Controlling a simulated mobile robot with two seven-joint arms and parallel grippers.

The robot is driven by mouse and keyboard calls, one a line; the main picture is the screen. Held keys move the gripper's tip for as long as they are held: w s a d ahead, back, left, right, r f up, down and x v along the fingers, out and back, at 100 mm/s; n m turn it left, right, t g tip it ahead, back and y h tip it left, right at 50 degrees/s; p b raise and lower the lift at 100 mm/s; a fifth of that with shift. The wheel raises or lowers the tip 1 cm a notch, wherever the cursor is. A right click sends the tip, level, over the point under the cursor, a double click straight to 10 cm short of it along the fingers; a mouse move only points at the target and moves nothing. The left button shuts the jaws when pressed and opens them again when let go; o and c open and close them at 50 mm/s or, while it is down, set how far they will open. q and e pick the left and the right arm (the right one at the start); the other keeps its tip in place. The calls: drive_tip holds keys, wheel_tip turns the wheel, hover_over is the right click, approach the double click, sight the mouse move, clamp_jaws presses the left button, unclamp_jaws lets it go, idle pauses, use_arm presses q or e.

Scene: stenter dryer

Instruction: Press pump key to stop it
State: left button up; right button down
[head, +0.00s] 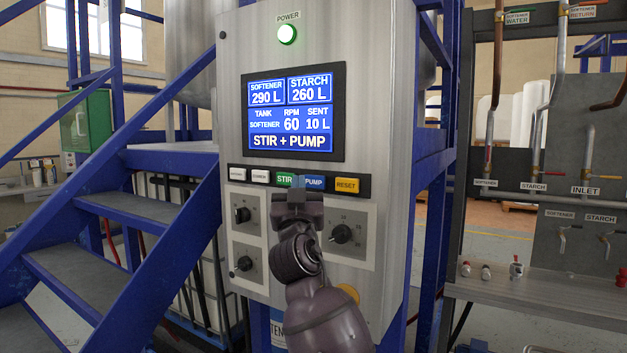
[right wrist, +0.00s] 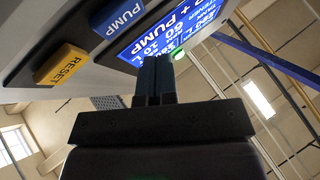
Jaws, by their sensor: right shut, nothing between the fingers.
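The blue PUMP key (head: 314,183) sits in the key row below the screen, between the green STIR key (head: 284,180) and the yellow RESET key (head: 347,185). The screen (head: 291,112) reads STIR + PUMP, RPM 60 and SENT 10 L. My right gripper (head: 299,188) is shut and empty, in front of the row around the STIR and PUMP keys, partly covering them. In the right wrist view the closed fingertips (right wrist: 154,62) are beside the PUMP key (right wrist: 118,15); I cannot tell whether they touch the panel. My left gripper is out of view.
Rotary knobs (head: 342,234) are below the keys, close to my right arm. A green POWER lamp (head: 287,34) is lit above the screen. Blue stairs (head: 120,205) stand at the left. A rack with pipes and taps (head: 580,185) stands at the right.

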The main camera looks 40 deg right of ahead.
sight(310, 184)
drive_tip(key=shift+w+d+b, duration=0.15)
drive_tip(key=shift+w+d, duration=0.1)
drive_tip(key=shift+d, duration=0.35)
drive_tip(key=shift+w+d+b, duration=0.15)
drive_tip(key=shift+w+d, duration=0.1)
drive_tip(key=shift+d, duration=0.35)
idle(0.9)
drive_tip(key=shift+d, duration=0.1)
drive_tip(key=shift+w+d, duration=0.15)
drive_tip(key=shift+d, duration=0.1)
drive_tip(key=shift+w+d+b, duration=0.2)
drive_tip(key=shift+d+b, duration=0.2)
drive_tip(key=shift+d, duration=0.1)
idle(1.3)
drive_tip(key=shift+a, duration=0.1)
idle(0.3)
drive_tip(key=shift+s+a, duration=0.35)
drive_tip(key=shift+a, duration=0.4)
drive_tip(key=shift+a+f, duration=0.1)
